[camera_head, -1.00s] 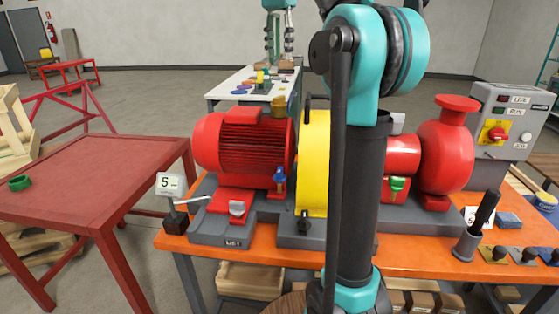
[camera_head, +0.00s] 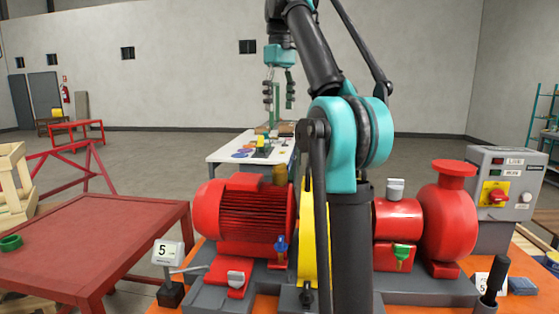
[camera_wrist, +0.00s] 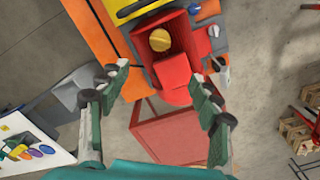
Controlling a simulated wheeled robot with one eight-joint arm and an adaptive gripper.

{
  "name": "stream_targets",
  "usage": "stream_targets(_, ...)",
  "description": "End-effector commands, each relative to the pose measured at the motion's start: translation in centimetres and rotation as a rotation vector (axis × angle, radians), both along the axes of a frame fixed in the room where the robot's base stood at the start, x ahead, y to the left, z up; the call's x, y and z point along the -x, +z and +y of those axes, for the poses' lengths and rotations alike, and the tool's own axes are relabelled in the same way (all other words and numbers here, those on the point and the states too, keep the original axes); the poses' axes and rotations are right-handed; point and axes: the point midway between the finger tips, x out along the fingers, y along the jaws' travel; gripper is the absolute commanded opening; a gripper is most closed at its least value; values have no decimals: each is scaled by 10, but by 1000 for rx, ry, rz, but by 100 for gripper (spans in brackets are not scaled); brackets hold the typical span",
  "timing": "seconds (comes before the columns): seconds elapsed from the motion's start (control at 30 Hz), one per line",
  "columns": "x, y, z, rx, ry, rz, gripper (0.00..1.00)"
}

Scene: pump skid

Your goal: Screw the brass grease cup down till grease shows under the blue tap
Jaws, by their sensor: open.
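The brass grease cup (camera_head: 279,174) stands on top of the red motor (camera_head: 243,215), at its right end next to the yellow guard. In the wrist view the cup shows as a round brass top (camera_wrist: 159,40). The blue tap (camera_head: 281,245) sits low on the motor's front right; I cannot make out any grease under it. My gripper (camera_head: 279,100) is open and empty, fingers pointing down, high and apart from the cup. In the wrist view its fingers (camera_wrist: 158,80) spread wide, with the cup beyond them.
The yellow guard (camera_head: 315,240) stands right of the cup. A red pump (camera_head: 447,230), a green tap (camera_head: 402,255) and a grey control box (camera_head: 497,180) are farther right. A red table (camera_head: 90,240) is at left.

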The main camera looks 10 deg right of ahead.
Motion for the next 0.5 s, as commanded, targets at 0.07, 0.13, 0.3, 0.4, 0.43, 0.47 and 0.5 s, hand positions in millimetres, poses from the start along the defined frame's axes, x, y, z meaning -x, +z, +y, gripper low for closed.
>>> stream_targets(0.07, 0, -4, 0, 0, 1, 0, 64)
stream_targets(0.13, 0, -10, 0, 0, 0, 0, 64)
stream_targets(0.3, 0, -33, 0, 0, -1, 0, 64)
stream_targets(0.4, 0, -48, 0, 0, -2, 0, 64)
stream_targets(0.43, 0, -53, 0, 0, -2, 0, 64)
stream_targets(0.47, 1, -58, 0, 0, -2, 0, 64)
stream_targets(0.5, 1, -64, 0, 0, -2, 0, 64)
